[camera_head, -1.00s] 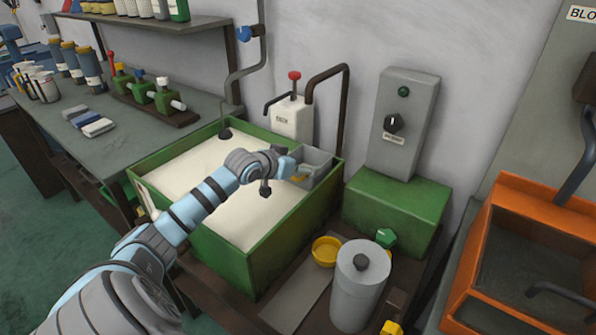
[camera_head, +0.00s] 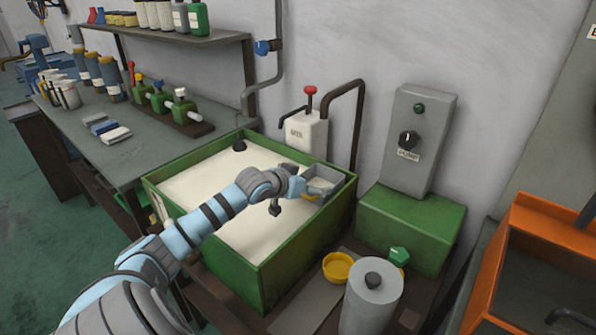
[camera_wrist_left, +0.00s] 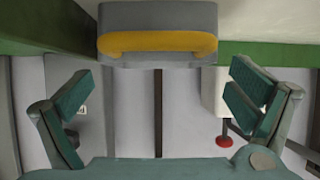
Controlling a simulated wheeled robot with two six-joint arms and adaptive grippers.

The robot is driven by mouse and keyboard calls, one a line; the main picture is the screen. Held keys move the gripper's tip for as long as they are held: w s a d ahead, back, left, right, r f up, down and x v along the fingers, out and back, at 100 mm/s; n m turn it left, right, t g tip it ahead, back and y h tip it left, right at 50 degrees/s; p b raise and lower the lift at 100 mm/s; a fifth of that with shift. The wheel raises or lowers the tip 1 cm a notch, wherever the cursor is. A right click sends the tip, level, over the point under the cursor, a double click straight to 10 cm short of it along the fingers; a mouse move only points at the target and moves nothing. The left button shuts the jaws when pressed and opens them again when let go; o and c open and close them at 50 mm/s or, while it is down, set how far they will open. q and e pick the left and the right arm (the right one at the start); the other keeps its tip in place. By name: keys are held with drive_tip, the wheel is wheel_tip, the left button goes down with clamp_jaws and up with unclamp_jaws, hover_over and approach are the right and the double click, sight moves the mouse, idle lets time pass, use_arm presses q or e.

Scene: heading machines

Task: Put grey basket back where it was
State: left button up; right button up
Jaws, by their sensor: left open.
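The grey basket (camera_head: 322,181) sits at the back right corner of the green tub (camera_head: 262,273), which holds a pale, cream-coloured fill. Its yellow handle also shows in the left wrist view (camera_wrist_left: 157,43), on the grey basket wall (camera_wrist_left: 157,17). My left gripper (camera_head: 297,184) is beside the basket, on its left in the head view. In the left wrist view its fingers (camera_wrist_left: 158,95) are spread wide with nothing between them, and the handle lies ahead of the gap. Whether the basket touches the fill is hidden. My right gripper is not in view.
A white dispenser (camera_head: 305,133) with a red knob and a dark bent pipe (camera_head: 358,108) stand behind the tub. A grey control box (camera_head: 417,140) on a green block is to the right. A yellow bowl (camera_head: 337,268) and a grey canister (camera_head: 371,303) stand in front.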

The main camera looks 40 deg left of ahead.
use_arm(q)
drive_tip(key=p+v, duration=1)
drive_tip(key=v, duration=0.1)
drive_tip(key=shift+d, duration=0.1)
